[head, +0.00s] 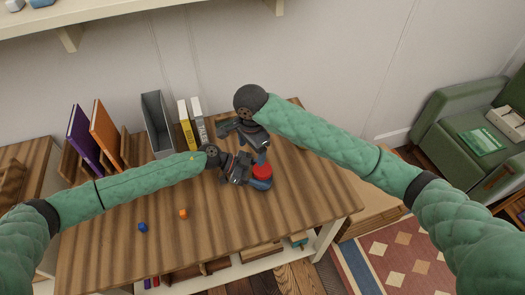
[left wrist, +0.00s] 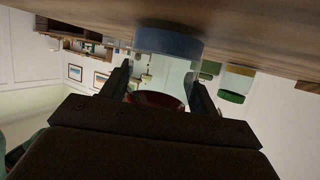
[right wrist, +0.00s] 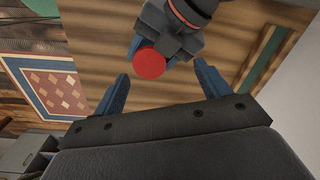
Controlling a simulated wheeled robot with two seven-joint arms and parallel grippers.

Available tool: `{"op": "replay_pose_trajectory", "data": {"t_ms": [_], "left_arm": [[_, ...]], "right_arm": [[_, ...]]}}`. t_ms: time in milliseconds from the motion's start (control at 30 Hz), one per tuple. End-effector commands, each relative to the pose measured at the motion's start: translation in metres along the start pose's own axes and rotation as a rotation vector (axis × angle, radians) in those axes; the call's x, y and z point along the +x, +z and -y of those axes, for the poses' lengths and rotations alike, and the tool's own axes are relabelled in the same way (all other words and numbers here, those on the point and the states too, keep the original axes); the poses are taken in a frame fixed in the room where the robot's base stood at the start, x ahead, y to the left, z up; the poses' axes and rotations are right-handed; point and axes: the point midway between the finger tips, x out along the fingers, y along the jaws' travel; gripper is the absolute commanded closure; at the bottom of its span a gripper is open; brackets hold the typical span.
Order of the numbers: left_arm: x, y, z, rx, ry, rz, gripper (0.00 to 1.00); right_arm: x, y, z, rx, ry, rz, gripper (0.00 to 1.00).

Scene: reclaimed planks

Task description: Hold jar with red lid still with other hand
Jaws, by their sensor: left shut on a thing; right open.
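The jar with the red lid (head: 261,184) stands on the wooden table, its red top and blue lower part showing in the head view. My left gripper (head: 246,171) comes in from the left and is shut around it. In the left wrist view the picture is upside down; the jar's blue base (left wrist: 170,42) touches the table, and its clear side and red lid show between my fingers. My right gripper (head: 245,143) is open and empty above the jar. In the right wrist view the red lid (right wrist: 150,62) lies beyond and between the open fingers, apart from them.
A blue cube (head: 143,227) and an orange cube (head: 183,213) lie on the table's front left. Books (head: 104,130) in a rack, a grey file holder (head: 157,122) and yellow and grey books (head: 186,124) stand along the back. A green-lidded container (left wrist: 235,88) shows in the left wrist view.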

Motion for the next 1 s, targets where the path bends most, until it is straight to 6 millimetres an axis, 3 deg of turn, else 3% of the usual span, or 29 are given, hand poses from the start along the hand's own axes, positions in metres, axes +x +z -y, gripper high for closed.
{"op": "replay_pose_trajectory", "data": {"t_ms": [200,433,733,1000], "left_arm": [[0.000,0.001,0.000,0.000,0.000,0.001,1.00],[0.000,0.001,0.000,0.000,0.000,0.001,1.00],[0.000,0.001,0.000,0.000,0.000,0.001,1.00],[0.000,0.001,0.000,0.000,0.000,0.001,1.00]], "right_arm": [[0.006,-0.011,-0.009,0.378,0.023,0.000,0.25],[0.010,-0.022,-0.018,0.660,0.044,-0.008,0.25],[0.019,-0.025,-0.022,0.752,0.053,-0.012,0.25],[0.046,-0.024,-0.023,0.750,0.054,-0.010,0.25]]}}
